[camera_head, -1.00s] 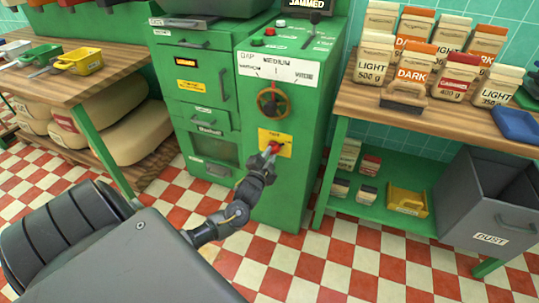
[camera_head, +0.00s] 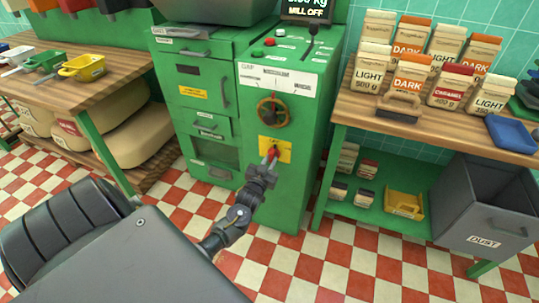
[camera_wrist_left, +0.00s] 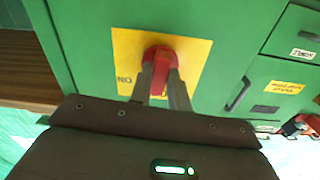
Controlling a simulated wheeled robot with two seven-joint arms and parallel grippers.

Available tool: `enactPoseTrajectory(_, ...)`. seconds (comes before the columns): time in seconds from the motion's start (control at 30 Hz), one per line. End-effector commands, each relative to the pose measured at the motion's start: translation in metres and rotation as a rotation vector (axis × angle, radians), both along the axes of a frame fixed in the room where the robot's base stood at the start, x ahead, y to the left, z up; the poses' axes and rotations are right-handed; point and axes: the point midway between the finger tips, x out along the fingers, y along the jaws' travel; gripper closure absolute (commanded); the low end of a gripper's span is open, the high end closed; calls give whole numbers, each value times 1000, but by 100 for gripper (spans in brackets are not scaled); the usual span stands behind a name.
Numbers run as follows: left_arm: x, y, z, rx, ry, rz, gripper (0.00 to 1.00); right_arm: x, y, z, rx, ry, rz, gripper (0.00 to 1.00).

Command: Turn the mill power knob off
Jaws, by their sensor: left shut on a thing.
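The red power knob (camera_head: 272,151) sits on a yellow plate (camera_head: 284,156) low on the front of the green mill (camera_head: 285,195). In the left wrist view the knob (camera_wrist_left: 158,52) points down the picture, with "NO" lettering on the plate beside it. My left gripper (camera_head: 270,160) is shut on the knob, one finger on each side of it. The fingers (camera_wrist_left: 161,82) hide part of the knob's grip. The display (camera_head: 307,13) on top of the mill reads "MILL OFF". My right gripper is not in view.
A brown handwheel (camera_head: 272,110) is above the knob, under a white gap scale (camera_head: 278,79). A wooden bench with paper bags (camera_head: 412,74) and a grey dust bin (camera_head: 480,205) stand to the right. The checkered floor in front is clear.

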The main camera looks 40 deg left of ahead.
Motion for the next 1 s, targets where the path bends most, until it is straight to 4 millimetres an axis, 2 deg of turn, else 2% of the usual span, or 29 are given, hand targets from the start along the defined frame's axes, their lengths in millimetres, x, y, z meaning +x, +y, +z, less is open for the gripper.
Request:
enactPoseTrajectory(0.3,0,0,1,-97,-35,1,100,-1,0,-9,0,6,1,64)
enactPoseTrajectory(0.8,0,1,1,-114,-42,2,100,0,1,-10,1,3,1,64)
enactPoseTrajectory(0.83,0,1,1,-114,-42,2,79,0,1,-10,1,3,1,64)
enactPoseTrajectory(1.0,0,0,1,-113,-41,1,60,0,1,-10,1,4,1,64)
